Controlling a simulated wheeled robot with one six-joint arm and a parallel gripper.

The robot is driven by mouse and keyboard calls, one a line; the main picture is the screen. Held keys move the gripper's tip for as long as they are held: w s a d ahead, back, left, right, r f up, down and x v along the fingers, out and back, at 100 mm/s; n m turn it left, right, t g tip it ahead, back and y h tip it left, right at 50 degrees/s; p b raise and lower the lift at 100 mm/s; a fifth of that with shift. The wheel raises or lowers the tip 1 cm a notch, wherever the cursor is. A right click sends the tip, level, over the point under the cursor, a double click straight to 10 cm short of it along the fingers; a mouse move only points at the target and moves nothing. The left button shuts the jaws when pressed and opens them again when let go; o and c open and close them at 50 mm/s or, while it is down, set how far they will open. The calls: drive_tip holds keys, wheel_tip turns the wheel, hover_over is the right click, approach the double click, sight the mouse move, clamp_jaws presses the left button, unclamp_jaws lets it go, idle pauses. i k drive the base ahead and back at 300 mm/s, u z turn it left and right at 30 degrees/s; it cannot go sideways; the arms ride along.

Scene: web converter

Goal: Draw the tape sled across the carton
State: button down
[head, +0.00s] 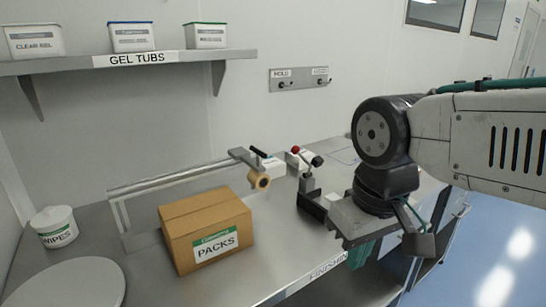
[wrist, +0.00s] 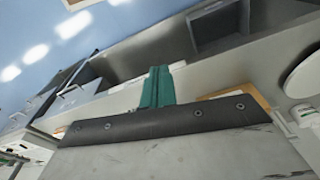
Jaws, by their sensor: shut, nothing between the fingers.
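The brown carton (head: 178,236), with a green-and-white PACKS label, sits on the steel bench left of centre in the head view. The tape sled (head: 242,155) is on a metal rail behind the carton, at the carton's right end. It has a black handle and a tan tape roll. My gripper (head: 361,256) is at the right over the bench's front edge, clear of the sled and carton. Its teal fingers are shut and empty in the wrist view (wrist: 157,88). A strip of the carton (wrist: 237,97) shows there behind the wrist plate.
The rail (head: 170,178) runs along the bench's back. A red-knobbed clamp-like fixture (head: 307,180) stands between sled and gripper. A wipes tub (head: 54,228) and round plate (head: 65,280) are at left. A shelf (head: 60,66) with gel tubs hangs above.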

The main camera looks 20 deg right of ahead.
sight(257, 176)
drive_tip(key=z, duration=1.3)
drive_tip(key=i, duration=0.7)
drive_tip(key=u, duration=1.15)
